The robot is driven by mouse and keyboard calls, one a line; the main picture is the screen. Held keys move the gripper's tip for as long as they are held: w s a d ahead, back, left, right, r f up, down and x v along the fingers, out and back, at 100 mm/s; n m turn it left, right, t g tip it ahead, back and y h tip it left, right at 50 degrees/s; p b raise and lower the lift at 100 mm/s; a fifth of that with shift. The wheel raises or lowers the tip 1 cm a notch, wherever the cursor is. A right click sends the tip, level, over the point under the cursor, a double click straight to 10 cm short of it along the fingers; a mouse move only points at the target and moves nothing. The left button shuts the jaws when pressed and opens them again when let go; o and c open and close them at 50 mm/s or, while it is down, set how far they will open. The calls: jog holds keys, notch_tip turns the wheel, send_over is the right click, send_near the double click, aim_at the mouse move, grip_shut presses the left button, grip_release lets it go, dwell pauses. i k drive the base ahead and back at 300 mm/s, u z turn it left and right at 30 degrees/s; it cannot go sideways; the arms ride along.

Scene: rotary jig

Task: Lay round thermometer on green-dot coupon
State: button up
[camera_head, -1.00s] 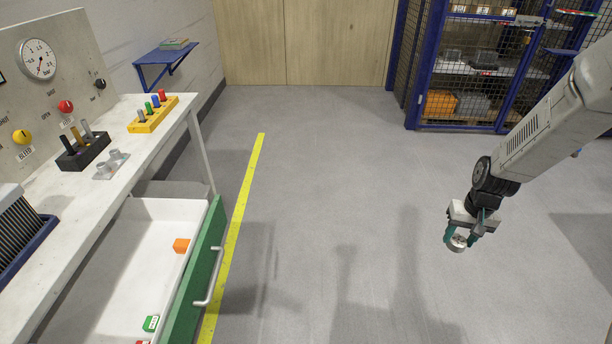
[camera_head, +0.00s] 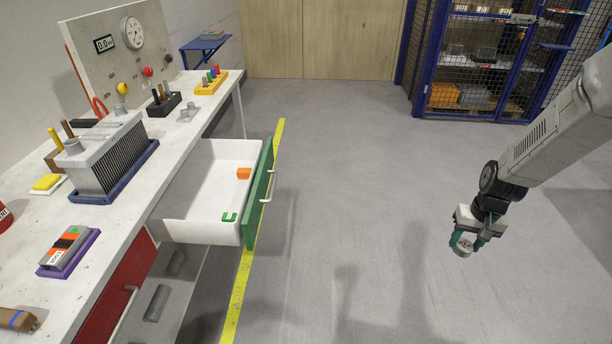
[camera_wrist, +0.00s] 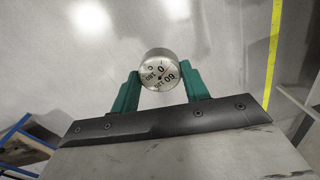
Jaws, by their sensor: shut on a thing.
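My gripper (camera_head: 467,242) is shut on the round thermometer (camera_head: 463,249) and holds it over open floor at the right of the head view. In the wrist view the thermometer (camera_wrist: 159,70) is a silver disc with a numbered white face, pinched between the two teal fingers (camera_wrist: 160,85). I cannot make out a green-dot coupon in either view.
A white bench (camera_head: 120,240) runs along the left, with a finned grey unit (camera_head: 105,160), an orange-and-grey block on a purple tray (camera_head: 45,272) and tool racks. The open drawer juts out. A blue mesh cage (camera_head: 470,60) stands at the back. The middle floor is clear.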

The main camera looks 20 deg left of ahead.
aim_at(64, 245)
jog(key=u, duration=1.35)
